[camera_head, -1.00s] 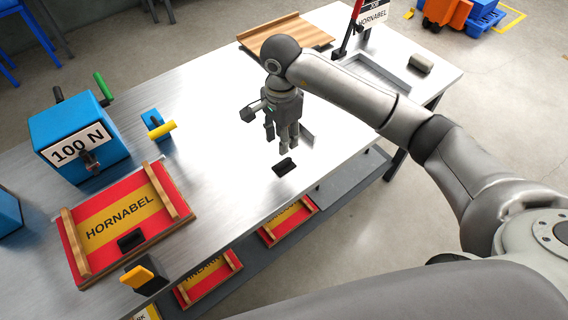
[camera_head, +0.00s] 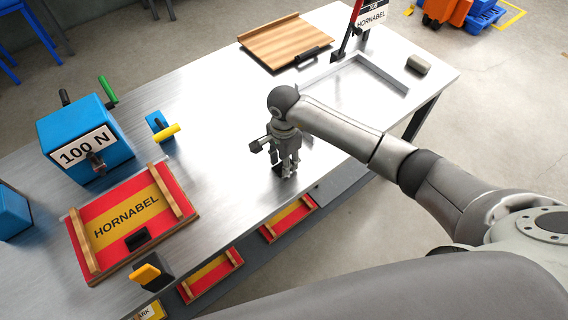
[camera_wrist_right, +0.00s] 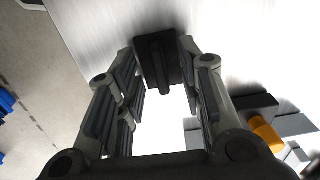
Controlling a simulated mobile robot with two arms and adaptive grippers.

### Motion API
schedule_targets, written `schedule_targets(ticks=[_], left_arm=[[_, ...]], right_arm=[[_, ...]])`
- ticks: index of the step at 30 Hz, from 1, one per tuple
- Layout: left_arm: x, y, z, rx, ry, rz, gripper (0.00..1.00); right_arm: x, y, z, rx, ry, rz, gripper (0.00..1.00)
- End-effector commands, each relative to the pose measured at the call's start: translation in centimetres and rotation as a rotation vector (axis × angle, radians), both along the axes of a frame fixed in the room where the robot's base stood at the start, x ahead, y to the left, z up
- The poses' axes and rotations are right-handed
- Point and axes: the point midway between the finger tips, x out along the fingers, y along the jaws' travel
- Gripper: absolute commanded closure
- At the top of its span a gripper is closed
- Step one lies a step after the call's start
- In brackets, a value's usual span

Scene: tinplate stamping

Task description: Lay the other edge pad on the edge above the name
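The red and yellow HORNABEL plate (camera_head: 143,208) lies at the table's left front, with wooden strips along its left and right edges. A black edge pad (camera_head: 137,239) with a raised grip lies by the plate's edge below the name. No pad shows on the edge above the name. The other black edge pad (camera_wrist_right: 157,62) is on the bare table, between the fingertips of my right gripper (camera_wrist_right: 162,80), which is open. In the head view the right gripper (camera_head: 290,172) largely hides this pad. My left gripper is not in view.
A blue 100 N block (camera_head: 85,137) stands behind the plate. A small blue piece with a yellow handle (camera_head: 166,132) is nearby. An orange-topped black block (camera_head: 150,272) stands at the front edge. A wooden board (camera_head: 285,40) lies at the back. The table's middle is clear.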

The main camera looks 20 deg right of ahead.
Motion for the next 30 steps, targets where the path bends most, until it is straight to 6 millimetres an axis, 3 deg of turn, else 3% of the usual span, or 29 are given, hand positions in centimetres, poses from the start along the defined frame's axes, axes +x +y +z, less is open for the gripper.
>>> schedule_targets(ticks=[2,11,23,30], left_arm=[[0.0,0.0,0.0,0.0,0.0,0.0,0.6],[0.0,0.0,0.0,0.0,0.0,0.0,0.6],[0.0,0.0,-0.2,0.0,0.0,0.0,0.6],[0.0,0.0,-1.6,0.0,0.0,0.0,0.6]], right_arm=[[0.0,0.0,0.0,0.0,0.0,0.0,0.65],[0.0,0.0,0.0,0.0,0.0,0.0,1.0],[0.1,0.0,0.2,0.0,-0.001,0.0,1.0],[0.2,-0.1,2.0,-0.001,-0.007,0.002,1.0]])
